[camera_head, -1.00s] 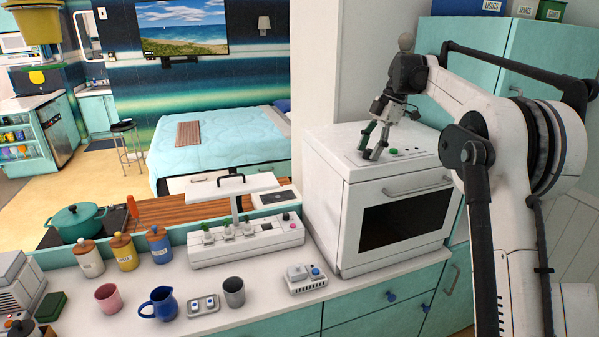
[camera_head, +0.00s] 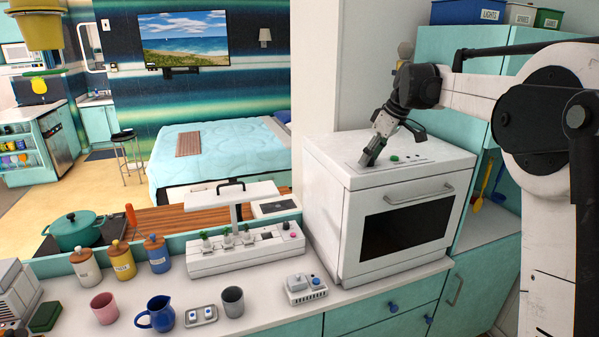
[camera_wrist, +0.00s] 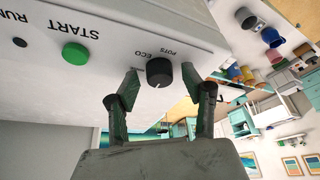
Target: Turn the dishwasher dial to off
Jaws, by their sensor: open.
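The dishwasher (camera_head: 345,215) is a white box with a dark door window on the counter. In the wrist view, its black round dial (camera_wrist: 159,72) sits on the white panel (camera_wrist: 110,20), with ECO and POTS printed beside it. A short pale mark shows on the dial; no OFF label is readable. My gripper (camera_wrist: 160,78) is open, with one fingertip on each side of the dial. Contact cannot be told. In the head view, my gripper (camera_head: 368,160) is low over the dishwasher's top and hides the dial.
A green START button (camera_wrist: 75,54) is near the dial, with a small dark RUN spot (camera_wrist: 20,42) beyond it. It also shows in the head view (camera_head: 393,158). Left of the dishwasher stand a white planter box (camera_head: 240,255) and a small white device (camera_head: 304,288).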

